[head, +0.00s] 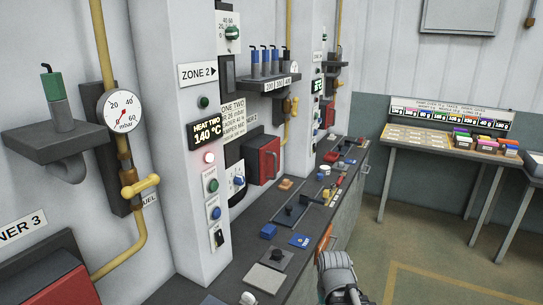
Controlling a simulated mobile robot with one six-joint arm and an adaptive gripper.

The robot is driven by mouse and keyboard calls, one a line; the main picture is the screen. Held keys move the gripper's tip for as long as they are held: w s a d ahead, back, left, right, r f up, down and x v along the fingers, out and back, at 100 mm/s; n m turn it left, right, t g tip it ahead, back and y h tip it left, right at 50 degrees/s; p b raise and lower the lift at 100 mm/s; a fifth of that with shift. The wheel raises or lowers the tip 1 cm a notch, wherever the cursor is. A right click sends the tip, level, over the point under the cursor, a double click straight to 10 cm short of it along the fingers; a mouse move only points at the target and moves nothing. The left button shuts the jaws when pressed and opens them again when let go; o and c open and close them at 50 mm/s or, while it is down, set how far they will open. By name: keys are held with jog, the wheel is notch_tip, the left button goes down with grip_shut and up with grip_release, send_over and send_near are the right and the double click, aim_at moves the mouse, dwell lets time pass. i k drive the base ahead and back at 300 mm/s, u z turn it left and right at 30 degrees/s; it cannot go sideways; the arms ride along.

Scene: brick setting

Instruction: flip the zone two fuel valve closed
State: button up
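A yellow fuel valve (140,185) sits on a yellow pipe at the left, below a round mbar gauge (119,112). Its lever lies crosswise to the upright pipe, beside a partly hidden FUEL label (149,200). A second, smaller yellow valve (290,106) is on a pipe beyond the ZONE 2 column. The ZONE 2 sign (198,74) has an arrow pointing right, toward that farther pipe. The farther valve's lever position is too small to tell. My grey arm end (338,276) shows at the bottom, well apart from both valves; its fingertips cannot be made out.
The white column (165,120) stands between the two pipes. A dark bench (225,284) with blocks and small parts runs along the wall. A red box (263,161) is on the wall. A table (410,147) with coloured bins stands at back right. Floor at right is clear.

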aim_at(294, 114)
jog(key=i, duration=0.25)
jog(key=k, duration=1.35)
jog(key=z, duration=0.45)
jog(key=i, duration=1.85)
jog(key=u, duration=0.7)
